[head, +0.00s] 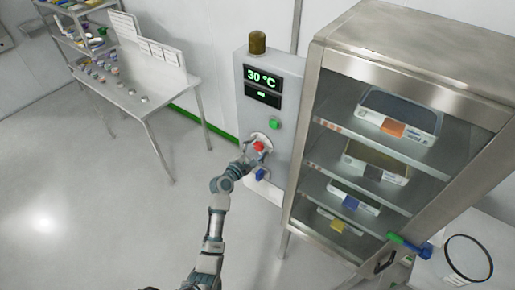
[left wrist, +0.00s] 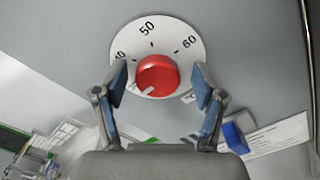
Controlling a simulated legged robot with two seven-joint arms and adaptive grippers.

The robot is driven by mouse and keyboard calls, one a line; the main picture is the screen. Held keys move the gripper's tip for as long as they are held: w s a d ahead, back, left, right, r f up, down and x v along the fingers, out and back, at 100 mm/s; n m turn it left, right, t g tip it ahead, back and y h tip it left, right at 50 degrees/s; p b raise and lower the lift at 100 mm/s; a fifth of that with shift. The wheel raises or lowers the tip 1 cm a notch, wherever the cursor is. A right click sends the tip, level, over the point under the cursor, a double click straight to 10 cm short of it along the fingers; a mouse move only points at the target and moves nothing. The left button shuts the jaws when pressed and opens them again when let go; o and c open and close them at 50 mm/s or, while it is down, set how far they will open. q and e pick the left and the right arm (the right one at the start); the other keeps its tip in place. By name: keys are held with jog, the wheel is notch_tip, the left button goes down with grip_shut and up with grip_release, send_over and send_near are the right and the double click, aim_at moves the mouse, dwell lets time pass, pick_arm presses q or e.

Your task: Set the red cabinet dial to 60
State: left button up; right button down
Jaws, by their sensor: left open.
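The red dial (head: 258,146) is on the front of the grey control cabinet (head: 285,75), whose display (head: 263,78) reads 30 °C. In the left wrist view the red dial (left wrist: 157,73) sits on a white scale plate (left wrist: 170,32) with 50 at the top and 60 at the upper right. The dial's white mark points to the lower left, away from 60. My left gripper (head: 250,158) is at the dial. In the left wrist view its open fingers (left wrist: 160,85) stand either side of the dial, with gaps visible. My right gripper is not in view.
A green button (head: 274,124) is above the dial, and a blue part (head: 260,174) is below it. A steel glass-fronted cabinet (head: 318,120) stands close on the right. A steel table (head: 150,100) with small items is at the left. Floor between is clear.

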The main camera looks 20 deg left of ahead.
pick_arm(q)
jog(key=shift+c, duration=0.7)
jog(key=shift+a, duration=0.1)
jog(key=c, duration=1)
